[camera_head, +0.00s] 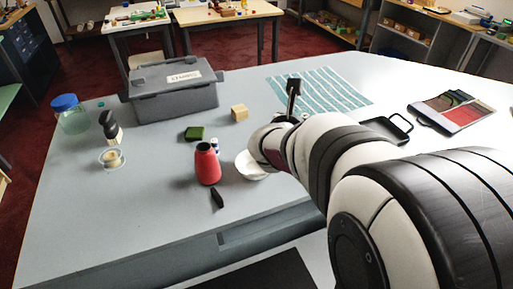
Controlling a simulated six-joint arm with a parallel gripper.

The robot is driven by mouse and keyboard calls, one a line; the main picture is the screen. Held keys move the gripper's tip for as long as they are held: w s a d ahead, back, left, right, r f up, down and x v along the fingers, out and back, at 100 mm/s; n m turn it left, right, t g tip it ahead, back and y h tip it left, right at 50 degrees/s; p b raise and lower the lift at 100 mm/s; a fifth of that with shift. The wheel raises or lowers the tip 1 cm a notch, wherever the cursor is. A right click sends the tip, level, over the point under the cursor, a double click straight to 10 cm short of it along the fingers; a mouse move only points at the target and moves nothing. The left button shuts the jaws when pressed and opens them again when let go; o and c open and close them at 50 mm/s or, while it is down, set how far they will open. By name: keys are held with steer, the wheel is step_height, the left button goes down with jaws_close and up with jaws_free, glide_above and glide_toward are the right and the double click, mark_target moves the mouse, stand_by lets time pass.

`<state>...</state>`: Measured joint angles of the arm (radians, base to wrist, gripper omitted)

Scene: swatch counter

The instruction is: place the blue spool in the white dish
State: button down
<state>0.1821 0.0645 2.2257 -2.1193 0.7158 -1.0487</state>
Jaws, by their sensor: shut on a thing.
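The white dish (248,167) stands on the grey counter near the middle, its right side covered by my wrist. My gripper (293,90) shows only as a dark part rising beyond my wrist, over the near edge of the striped mat. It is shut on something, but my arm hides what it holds. I cannot make out a blue spool for certain. A small white item with a bluish top (215,143) stands left of the dish, partly behind a red cone-shaped spool (207,166).
A grey lidded box (175,98), a wooden cube (239,113) and a green block (194,133) lie behind the dish. A blue-lidded jar (70,118) stands far left. A black tray (402,127) and swatch folder (452,112) lie right. The front left counter is clear.

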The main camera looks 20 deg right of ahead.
steer(key=s+a, duration=0.2)
steer(key=s, duration=0.2)
glide_above(255, 169)
step_height(255, 169, down, 8)
steer(key=shift+d+r, duration=0.1)
steer(key=shift+f, duration=1.9)
steer(key=c, duration=0.8)
jaws_free()
steer(key=shift+f, duration=0.1)
steer(key=shift+o, duration=0.2)
